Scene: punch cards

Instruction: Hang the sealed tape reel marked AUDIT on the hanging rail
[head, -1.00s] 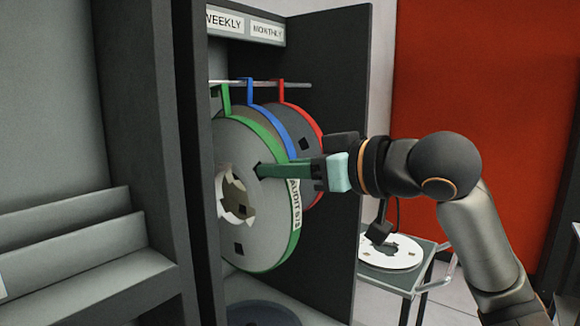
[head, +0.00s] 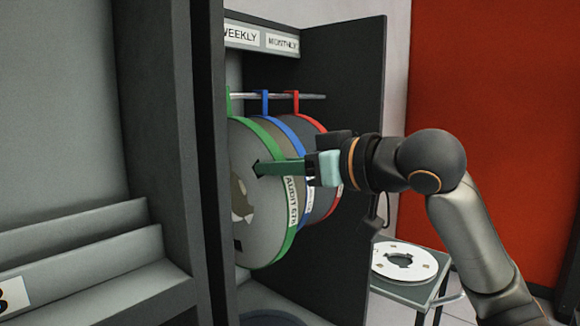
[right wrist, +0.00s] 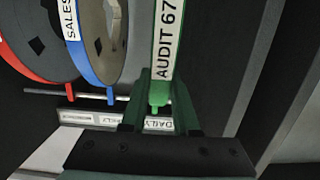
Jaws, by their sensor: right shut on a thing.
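The AUDIT tape reel (head: 262,225) is a grey disc with a green band and a green hook at its top. Its white AUDIT label also shows in the right wrist view (right wrist: 167,40). My right gripper (head: 275,168) is shut on the reel's banded edge, beside the label. The hanging rail (head: 312,96) runs across the cabinet under the label strip. The green hook (head: 229,100) is at the rail's height at its left visible end; the cabinet's side partly hides it, so I cannot tell whether it rests on the rail. My left gripper is out of view.
A blue-banded reel (head: 287,132) and a red-banded reel (head: 315,130) hang on the rail, close beside the green one. The dark cabinet side (head: 352,90) stands to their right. A small table (head: 405,292) at right bears a white reel (head: 404,262).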

